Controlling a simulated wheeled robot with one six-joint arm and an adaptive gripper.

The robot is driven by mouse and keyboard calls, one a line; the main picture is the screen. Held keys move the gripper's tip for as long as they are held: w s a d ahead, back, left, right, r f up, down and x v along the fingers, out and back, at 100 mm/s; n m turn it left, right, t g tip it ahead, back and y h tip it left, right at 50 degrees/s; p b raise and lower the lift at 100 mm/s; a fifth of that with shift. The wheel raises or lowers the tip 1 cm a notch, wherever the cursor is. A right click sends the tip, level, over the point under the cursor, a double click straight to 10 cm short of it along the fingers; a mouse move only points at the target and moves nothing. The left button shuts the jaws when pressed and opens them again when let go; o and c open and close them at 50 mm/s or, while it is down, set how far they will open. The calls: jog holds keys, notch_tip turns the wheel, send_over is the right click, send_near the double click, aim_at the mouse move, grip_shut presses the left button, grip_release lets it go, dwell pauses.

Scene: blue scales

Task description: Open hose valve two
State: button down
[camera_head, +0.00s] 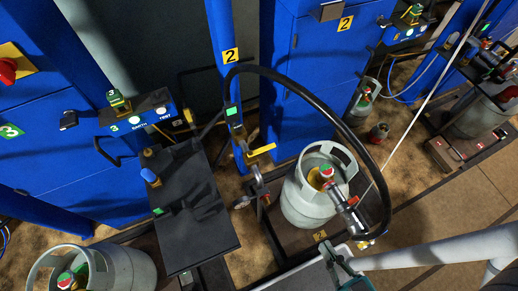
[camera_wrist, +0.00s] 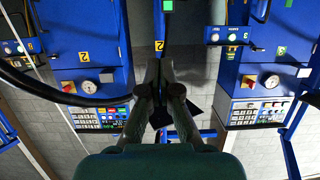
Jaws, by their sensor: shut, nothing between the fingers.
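A blue post with a yellow "2" label (camera_head: 230,56) stands left of centre in the head view. A yellow lever (camera_head: 262,152), which looks like a hose valve handle, sticks out to the right low on this post. A black hose (camera_head: 305,80) arcs from the post to a grey gas cylinder (camera_head: 305,200). My gripper (camera_wrist: 160,75) points toward a blue post with a "2" label (camera_wrist: 159,45) in the wrist view. Its fingers are close together with nothing visible between them. In the head view, my arm is at lower right, apart from the lever; the fingertips are unclear there.
A dark platform (camera_head: 190,215) stands left of the cylinder, with a second cylinder (camera_head: 115,272) at lower left. Blue cabinets (camera_head: 330,60) line the back. The hose loop hangs around the cylinder's right side. Open brown floor (camera_head: 440,215) lies at right.

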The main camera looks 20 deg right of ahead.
dwell(0.3)
jog(key=c, duration=1.2)
grip_release()
jog(key=shift+w, duration=0.2)
jog(key=shift+c, duration=0.2)
jog(key=w+f+n+t, duration=0.3)
jog(key=w+n+t, duration=0.35)
jog(key=w, duration=0.45)
jog(key=n+g+y, duration=0.5)
jog(key=n+y, duration=0.7)
jog(key=n, duration=0.5)
send_near(268, 147)
jog(key=s+a+r, duration=0.2)
jog(key=a+r, duration=0.3)
jog(key=r, duration=0.1)
jog(key=w+d+f+n+g, duration=0.2)
jog(key=d+f+n+g, duration=0.2)
jog(key=d+f, duration=0.15)
jog(key=shift+m+t+y, duration=0.25)
jog(key=shift+y, duration=0.15)
jog(key=x, duration=0.6)
jog(key=r+x, duration=0.1)
jog(key=x, duration=0.3)
jog(key=shift+w+d, duration=0.3)
jog(key=shift+w, duration=0.1)
grip_shut()
